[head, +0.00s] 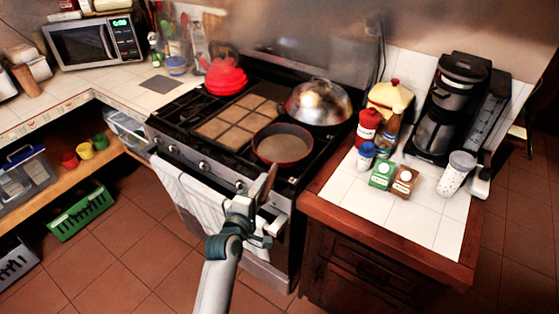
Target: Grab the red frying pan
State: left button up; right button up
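The red frying pan (283,160) sits on the front right of the stove, with a dark red rim and a grey-brown inside. Its brown handle (268,183) points toward me, past the stove's front edge. My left gripper (262,212) is at the near end of the handle, in front of the stove. The fingers and the handle end overlap in the picture, so I cannot tell whether they touch or grip it. My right gripper is not in view.
The stove also holds a red kettle (226,77), a griddle plate (234,122) and a shiny dome lid (318,101) close behind the pan. A striped towel (195,202) hangs on the oven front. Bottles, small boxes and a coffee maker (448,110) crowd the right counter.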

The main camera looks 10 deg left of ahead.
pick_arm(q)
jog(key=shift+w+f, duration=0.1)
jog(key=shift+w, duration=0.7)
grip_shut()
jog(key=shift+f, duration=0.1)
dwell(0.9)
jog(key=shift+r, duration=0.2)
